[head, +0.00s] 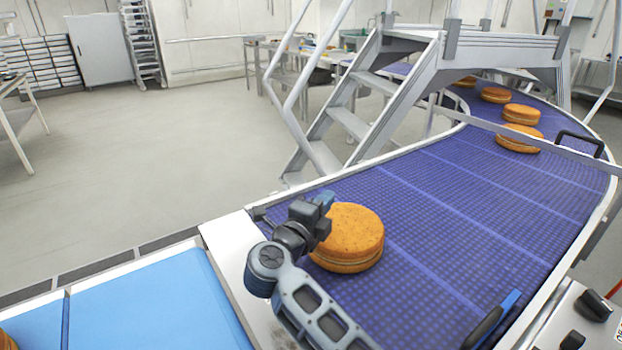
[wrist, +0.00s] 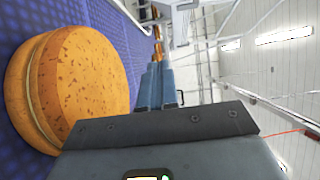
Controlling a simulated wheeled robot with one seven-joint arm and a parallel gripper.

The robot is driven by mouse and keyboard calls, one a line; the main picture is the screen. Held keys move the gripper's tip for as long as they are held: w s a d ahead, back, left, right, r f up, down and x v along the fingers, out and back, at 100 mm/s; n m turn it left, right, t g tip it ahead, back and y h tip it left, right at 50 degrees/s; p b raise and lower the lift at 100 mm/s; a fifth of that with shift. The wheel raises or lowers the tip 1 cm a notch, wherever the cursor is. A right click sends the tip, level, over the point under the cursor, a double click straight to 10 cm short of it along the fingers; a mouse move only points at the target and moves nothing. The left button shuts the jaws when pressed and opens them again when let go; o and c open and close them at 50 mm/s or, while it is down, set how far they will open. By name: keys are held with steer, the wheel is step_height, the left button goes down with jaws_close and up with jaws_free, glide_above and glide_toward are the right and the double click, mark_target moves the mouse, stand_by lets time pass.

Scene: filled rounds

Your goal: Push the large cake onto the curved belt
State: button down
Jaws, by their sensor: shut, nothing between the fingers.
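The large cake (head: 352,236), a round golden layered sponge, rests flat on the near end of the purple curved belt (head: 450,215). In the head view my gripper (head: 322,203) is at the cake's left, upper side, close to it; I cannot tell whether they touch. In the wrist view the cake (wrist: 85,85) fills the left side, beside my gripper's blue fingers (wrist: 155,88). The fingers are together with nothing between them. My arm hides part of the belt's near left edge in the head view.
Several similar cakes (head: 520,114) sit farther along the curved belt. A metal stair (head: 350,120) with rails stands over the belt's inner side. A light blue flat belt (head: 150,310) lies at the lower left, with a white strip between the belts. Control knobs (head: 594,305) are at lower right.

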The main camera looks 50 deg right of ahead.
steer(key=w+d+b, duration=0.1)
steer(key=w+d, duration=0.4)
steer(key=w, duration=0.3)
steer(key=shift+d+b, duration=0.2)
steer(key=shift+b, duration=0.15)
steer(key=shift+w, duration=0.1)
